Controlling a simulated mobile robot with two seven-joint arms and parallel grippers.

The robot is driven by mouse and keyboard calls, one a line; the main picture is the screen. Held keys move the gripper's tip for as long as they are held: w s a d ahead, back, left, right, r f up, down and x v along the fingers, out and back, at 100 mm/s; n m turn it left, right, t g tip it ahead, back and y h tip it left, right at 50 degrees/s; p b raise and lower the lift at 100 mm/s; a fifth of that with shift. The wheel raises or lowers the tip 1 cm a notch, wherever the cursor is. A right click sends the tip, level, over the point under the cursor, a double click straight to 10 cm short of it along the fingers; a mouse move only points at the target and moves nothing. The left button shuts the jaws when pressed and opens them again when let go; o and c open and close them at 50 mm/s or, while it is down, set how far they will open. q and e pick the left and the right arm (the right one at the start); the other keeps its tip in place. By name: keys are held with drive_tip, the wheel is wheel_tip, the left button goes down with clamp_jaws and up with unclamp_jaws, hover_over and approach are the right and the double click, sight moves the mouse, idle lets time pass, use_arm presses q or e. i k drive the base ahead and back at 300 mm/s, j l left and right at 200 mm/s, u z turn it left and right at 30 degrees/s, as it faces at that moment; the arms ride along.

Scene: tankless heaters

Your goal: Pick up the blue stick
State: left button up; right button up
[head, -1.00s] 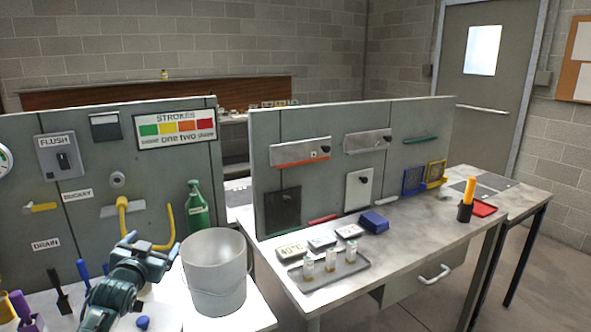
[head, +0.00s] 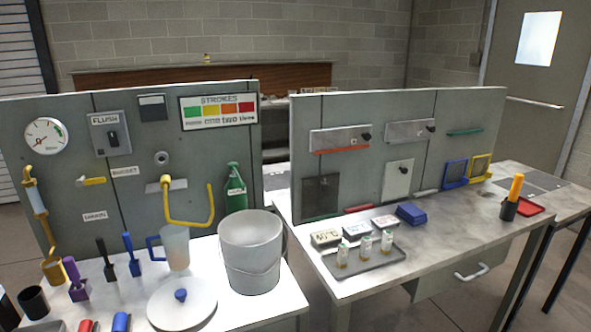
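A slim blue stick-like piece (head: 130,251) stands upright on the left table, between a similar black piece (head: 104,257) and a clear cup with a blue handle (head: 175,246). A second blue piece (head: 121,322) is at the bottom edge beside a red piece, partly cut off. I cannot tell from the frames which one the name blue stick means. Neither of my grippers is in view.
A purple piece (head: 75,279) and a dark cup (head: 33,301) stand further left. A white lid with a blue knob (head: 181,305), a grey bucket (head: 251,258) and a green bottle (head: 235,188) are to the right. A grey panel (head: 75,197) rises behind.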

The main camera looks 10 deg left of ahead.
sight(127, 240)
drive_tip(key=u, duration=1.3)
